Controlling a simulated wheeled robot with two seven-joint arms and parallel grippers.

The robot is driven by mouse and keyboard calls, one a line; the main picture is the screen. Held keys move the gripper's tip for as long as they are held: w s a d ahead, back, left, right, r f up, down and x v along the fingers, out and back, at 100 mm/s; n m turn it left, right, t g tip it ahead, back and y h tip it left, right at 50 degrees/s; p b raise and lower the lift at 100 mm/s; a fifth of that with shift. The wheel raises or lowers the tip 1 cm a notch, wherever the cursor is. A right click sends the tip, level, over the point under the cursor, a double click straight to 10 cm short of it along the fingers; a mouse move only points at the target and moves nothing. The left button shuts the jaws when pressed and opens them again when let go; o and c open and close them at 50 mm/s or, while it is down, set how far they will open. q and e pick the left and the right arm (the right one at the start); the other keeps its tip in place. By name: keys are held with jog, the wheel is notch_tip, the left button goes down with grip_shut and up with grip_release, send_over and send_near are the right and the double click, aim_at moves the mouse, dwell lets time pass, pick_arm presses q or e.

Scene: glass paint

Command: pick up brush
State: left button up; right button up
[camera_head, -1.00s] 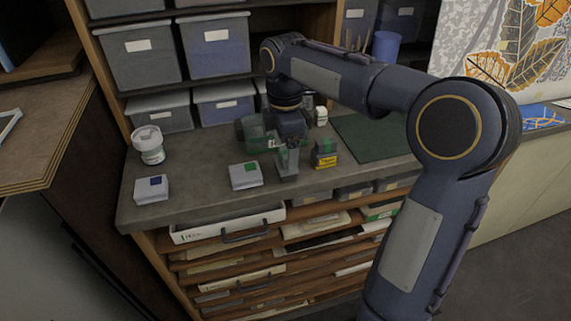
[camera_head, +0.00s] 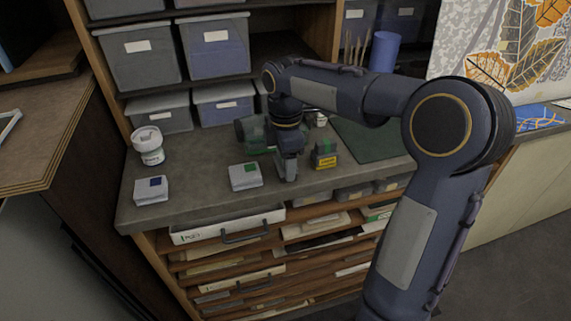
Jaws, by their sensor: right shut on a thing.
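My right gripper (camera_head: 287,168) points down at the front middle of the grey worktop. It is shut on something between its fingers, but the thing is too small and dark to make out. I cannot clearly see a brush at the gripper. Several thin sticks (camera_head: 357,50), perhaps brush handles, stand beside a blue cup (camera_head: 384,51) at the back. My left gripper is not in view.
A white block with a green square (camera_head: 245,177) is just left of the gripper, and a dark box with a yellow label (camera_head: 325,155) just right. A blue-marked block (camera_head: 151,190) and white jar (camera_head: 150,148) stand left. A green mat (camera_head: 372,136) lies right.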

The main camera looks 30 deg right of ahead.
jog(key=shift+r, duration=0.1)
jog(key=shift+r, duration=0.55)
jog(key=s+a+r, duration=0.3)
jog(key=a+r, duration=0.8)
jog(key=a, duration=0.2)
jog(key=shift+a+r, duration=0.35)
jog(key=shift+r, duration=0.05)
